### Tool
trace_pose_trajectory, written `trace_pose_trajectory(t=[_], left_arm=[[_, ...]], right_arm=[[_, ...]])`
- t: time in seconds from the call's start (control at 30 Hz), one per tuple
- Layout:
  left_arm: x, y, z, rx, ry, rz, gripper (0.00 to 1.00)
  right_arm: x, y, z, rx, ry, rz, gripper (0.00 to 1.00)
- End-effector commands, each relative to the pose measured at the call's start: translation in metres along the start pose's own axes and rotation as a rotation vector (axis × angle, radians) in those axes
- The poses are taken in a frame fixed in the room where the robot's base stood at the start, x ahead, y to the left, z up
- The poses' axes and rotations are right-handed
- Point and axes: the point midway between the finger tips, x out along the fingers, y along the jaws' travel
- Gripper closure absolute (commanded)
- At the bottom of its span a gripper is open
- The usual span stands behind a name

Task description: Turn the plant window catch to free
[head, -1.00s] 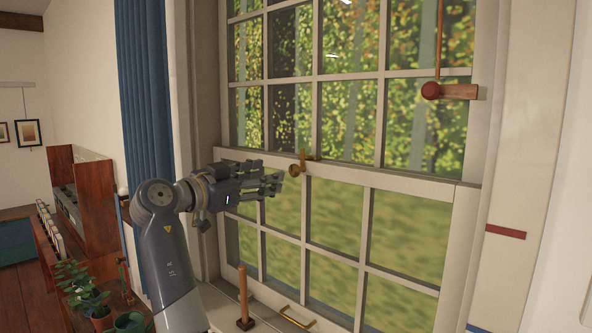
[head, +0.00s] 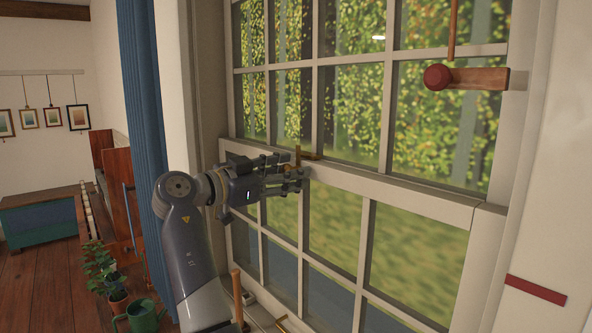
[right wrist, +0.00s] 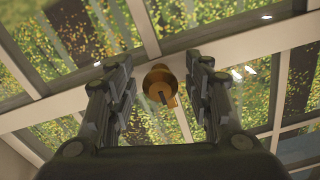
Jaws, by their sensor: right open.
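The brass window catch (head: 299,155) sits on the middle rail of the sash window, with an upright part and a short piece reaching right. My right gripper (head: 292,178) is open at the rail, its fingertips at the catch and hiding its lower part. In the right wrist view, the catch's round brass knob (right wrist: 160,78) and small tab lie between the two spread fingers (right wrist: 159,66), with a gap on each side. Contact cannot be seen. My left gripper is not in view.
A red knob on a wooden block (head: 438,77) is on the upper right of the window. A blue curtain (head: 144,100) hangs left of my arm. A potted plant (head: 102,262) and green watering can (head: 142,316) stand low at left. A wooden peg (head: 237,290) stands below the window.

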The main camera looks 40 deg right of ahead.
Motion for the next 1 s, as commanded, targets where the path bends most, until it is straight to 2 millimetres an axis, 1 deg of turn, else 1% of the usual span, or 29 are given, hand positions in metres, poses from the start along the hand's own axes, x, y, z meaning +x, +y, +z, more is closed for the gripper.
trace_pose_trajectory(t=[0.17, 0.2, 0.27, 0.3, 0.4, 0.73, 0.87, 1.0], left_arm=[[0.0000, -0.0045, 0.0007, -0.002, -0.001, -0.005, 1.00], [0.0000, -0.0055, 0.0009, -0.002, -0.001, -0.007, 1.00], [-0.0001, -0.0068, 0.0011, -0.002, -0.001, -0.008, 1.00], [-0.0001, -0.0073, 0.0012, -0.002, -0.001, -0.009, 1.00], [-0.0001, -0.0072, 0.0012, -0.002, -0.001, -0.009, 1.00], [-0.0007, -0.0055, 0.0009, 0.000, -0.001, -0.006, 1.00], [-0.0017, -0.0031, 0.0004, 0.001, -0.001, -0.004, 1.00], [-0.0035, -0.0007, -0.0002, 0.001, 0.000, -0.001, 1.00]], right_arm=[[-0.0002, 0.0000, 0.0002, 0.000, 0.000, 0.000, 0.53], [-0.0001, 0.0000, 0.0002, 0.000, 0.000, 0.000, 0.55], [0.0000, 0.0000, 0.0001, 0.000, 0.000, 0.000, 0.69], [0.0001, 0.0000, 0.0001, 0.000, 0.000, 0.000, 0.78], [0.0002, 0.0000, 0.0001, 0.000, 0.000, 0.000, 0.98], [0.0007, 0.0000, -0.0004, -0.023, 0.001, 0.000, 0.98], [0.0010, 0.0001, -0.0009, -0.072, 0.002, 0.001, 0.98], [0.0011, -0.0002, -0.0018, -0.161, 0.004, 0.000, 0.98]])
